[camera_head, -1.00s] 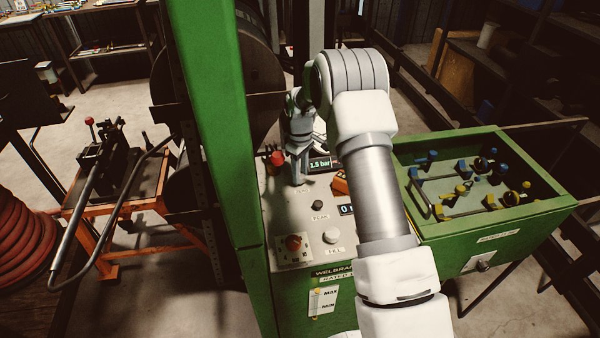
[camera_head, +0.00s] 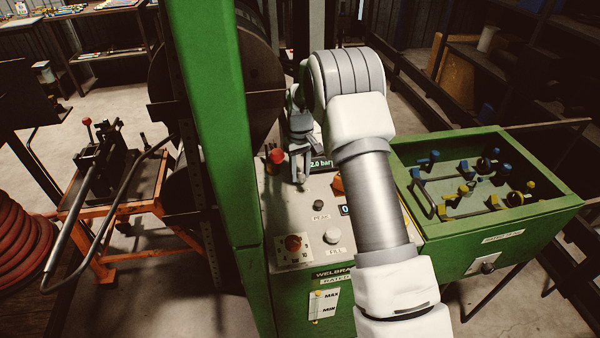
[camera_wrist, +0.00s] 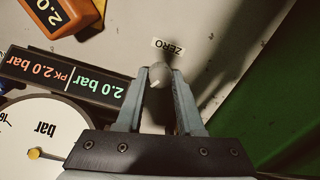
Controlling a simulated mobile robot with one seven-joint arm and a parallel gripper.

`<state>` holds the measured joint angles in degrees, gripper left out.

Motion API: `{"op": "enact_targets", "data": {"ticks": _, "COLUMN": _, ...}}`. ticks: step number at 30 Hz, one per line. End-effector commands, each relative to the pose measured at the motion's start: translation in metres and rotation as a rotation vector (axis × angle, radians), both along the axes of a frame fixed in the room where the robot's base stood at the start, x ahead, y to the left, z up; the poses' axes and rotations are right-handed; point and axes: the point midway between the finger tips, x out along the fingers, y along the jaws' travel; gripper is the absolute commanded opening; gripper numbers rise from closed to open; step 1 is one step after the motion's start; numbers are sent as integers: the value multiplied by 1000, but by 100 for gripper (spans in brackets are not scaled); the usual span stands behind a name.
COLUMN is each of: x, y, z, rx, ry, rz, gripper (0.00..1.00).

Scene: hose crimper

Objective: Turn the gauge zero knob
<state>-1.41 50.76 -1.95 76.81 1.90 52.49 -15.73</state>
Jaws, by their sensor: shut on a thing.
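The zero knob (camera_wrist: 157,77) is a small grey knob beside the upside-down "ZERO" label (camera_wrist: 168,46) in the wrist view. My gripper (camera_wrist: 160,75) has one fingertip on each side of it and is shut on it. In the head view my gripper (camera_head: 300,178) points down onto the grey panel (camera_head: 283,208), and its fingers mostly hide the knob. The display (camera_wrist: 65,78) reads 2.0 bar in green and PK 2.0 bar in red. A round bar gauge (camera_wrist: 38,132) is partly cut off below it.
A red knob (camera_head: 277,156) stands close left of my gripper. The peak button (camera_head: 318,204), fill button (camera_head: 332,236) and orange-red selector (camera_head: 293,243) are nearer on the panel. An orange device (camera_wrist: 66,14) lies beside the display. A green post (camera_head: 213,120) rises at left; a green bin (camera_head: 485,185) stands right.

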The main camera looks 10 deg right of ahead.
Motion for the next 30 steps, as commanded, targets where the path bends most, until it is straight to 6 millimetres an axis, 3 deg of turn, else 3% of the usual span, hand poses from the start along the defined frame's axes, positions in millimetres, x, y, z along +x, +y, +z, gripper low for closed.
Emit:
{"op": "enact_targets", "data": {"ticks": 11, "x": 1, "y": 0, "z": 1, "rx": 0, "ry": -3, "rz": -6, "gripper": 0}}
{"op": "enact_targets", "data": {"ticks": 12, "x": 1, "y": 0, "z": 1, "rx": 0, "ry": -3, "rz": -6, "gripper": 40}}
{"op": "enact_targets", "data": {"ticks": 14, "x": 1, "y": 0, "z": 1, "rx": 0, "ry": -3, "rz": -5, "gripper": 49}}
{"op": "enact_targets", "data": {"ticks": 24, "x": 1, "y": 0, "z": 3, "rx": 1, "ry": -2, "rz": -5, "gripper": 49}}
{"op": "enact_targets", "data": {"ticks": 30, "x": 1, "y": 0, "z": 31, "rx": 0, "ry": -6, "rz": -5, "gripper": 49}}
